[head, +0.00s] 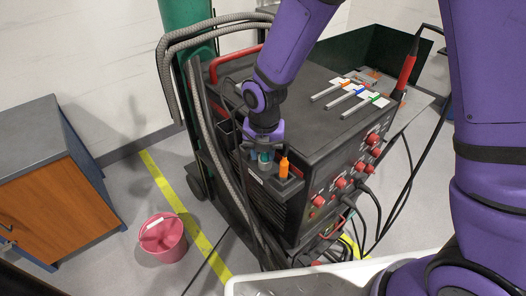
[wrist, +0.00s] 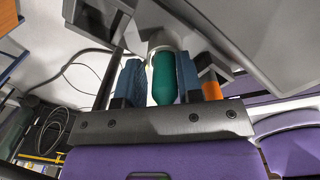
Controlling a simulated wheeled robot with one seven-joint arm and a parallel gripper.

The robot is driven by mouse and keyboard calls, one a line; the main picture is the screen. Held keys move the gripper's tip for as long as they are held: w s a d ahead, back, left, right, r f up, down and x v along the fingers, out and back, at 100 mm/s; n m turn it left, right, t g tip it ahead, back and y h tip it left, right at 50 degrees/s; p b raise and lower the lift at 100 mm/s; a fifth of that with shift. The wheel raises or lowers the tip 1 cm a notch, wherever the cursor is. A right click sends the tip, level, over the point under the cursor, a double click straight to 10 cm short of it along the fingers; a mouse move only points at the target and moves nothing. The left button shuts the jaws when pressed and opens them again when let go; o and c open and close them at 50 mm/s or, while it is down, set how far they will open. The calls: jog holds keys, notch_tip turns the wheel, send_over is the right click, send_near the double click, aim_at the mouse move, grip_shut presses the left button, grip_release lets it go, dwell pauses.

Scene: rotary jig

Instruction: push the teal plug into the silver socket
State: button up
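The teal plug (wrist: 164,80) stands between my gripper's two blue finger pads in the wrist view. Its far end meets the silver socket (wrist: 161,42), a pale metal ring; how deep it sits is hard to tell. In the head view the teal plug (head: 264,158) shows just below my gripper (head: 262,152), at the front left corner of the dark machine. My gripper (wrist: 160,80) is around the plug; a narrow gap shows on the left side, while on the right the pad and plug overlap in view. The socket is hidden in the head view.
An orange plug (head: 284,168) stands close to the right of my gripper, also in the wrist view (wrist: 211,88). Grey hoses (head: 200,125) run along the machine's left side. Several coloured-tip pieces (head: 352,95) lie on the machine top (head: 310,130). A pink bucket (head: 162,238) is on the floor.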

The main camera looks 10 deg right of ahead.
jog(key=shift+s+d, duration=0.1)
jog(key=shift+d, duration=0.3)
notch_tip(320, 180, up, 12)
jog(key=shift+a+r, duration=0.15)
jog(key=s+d+r+m+t, duration=0.1)
jog(key=s+d+r+m, duration=0.2)
jog(key=d+r+m, duration=0.4)
jog(key=s+d+r+m+t, duration=0.1)
jog(key=s+d+r+m, duration=0.2)
jog(key=d+r+m, duration=0.35)
jog(key=s+d+r+m+t, duration=0.3)
jog(key=s+d+m, duration=0.8)
jog(key=m, duration=0.9)
jog(key=shift+s+r, duration=0.35)
jog(key=shift+s, duration=0.35)
